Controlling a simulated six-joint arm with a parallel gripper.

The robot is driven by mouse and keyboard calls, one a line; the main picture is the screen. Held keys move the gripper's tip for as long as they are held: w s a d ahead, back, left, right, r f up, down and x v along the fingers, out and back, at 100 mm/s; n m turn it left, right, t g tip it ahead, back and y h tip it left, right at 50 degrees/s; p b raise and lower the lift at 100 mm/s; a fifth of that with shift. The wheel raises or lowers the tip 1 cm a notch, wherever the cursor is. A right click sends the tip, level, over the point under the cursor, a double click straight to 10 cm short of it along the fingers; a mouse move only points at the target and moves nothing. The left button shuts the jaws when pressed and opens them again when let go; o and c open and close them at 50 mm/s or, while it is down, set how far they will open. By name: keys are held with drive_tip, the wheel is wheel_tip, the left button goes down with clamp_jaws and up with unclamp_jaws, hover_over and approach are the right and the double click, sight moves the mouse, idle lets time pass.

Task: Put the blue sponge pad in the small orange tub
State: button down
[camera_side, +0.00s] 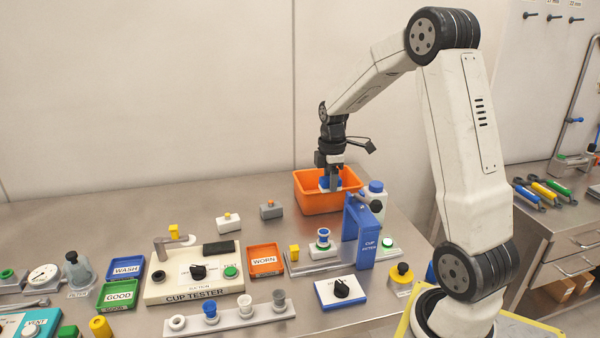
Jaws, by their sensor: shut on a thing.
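The orange tub (325,204) stands toward the back of the steel bench, right of the middle. My gripper (331,177) points down into the tub's open top. It is shut on the blue sponge pad (325,184), which shows as a small blue patch between and beside the fingers. The pad is within the tub's rim in this view. The tub's front wall hides its floor, so I cannot tell whether the pad touches it.
A blue frame (360,232) and a blue-capped bottle (375,200) stand close to the tub's right front. The cup tester (195,282), an orange WORN tray (265,262) and a cup rack (230,319) are nearer the front. The bench left of the tub's back is clear.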

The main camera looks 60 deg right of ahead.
drive_tip(key=w+d, duration=0.5)
drive_tip(key=d, duration=0.3)
approach(329, 196)
drive_tip(key=w+d+r, duration=0.2)
drive_tip(key=d+r, duration=0.2)
drive_tip(key=shift+d+f, duration=0.2)
drive_tip(key=shift+f, duration=8.3)
drive_tip(key=shift+f, duration=0.15)
drive_tip(key=shift+c, duration=2.4)
unclamp_jaws()
wheel_tip(329, 196, up, 12)
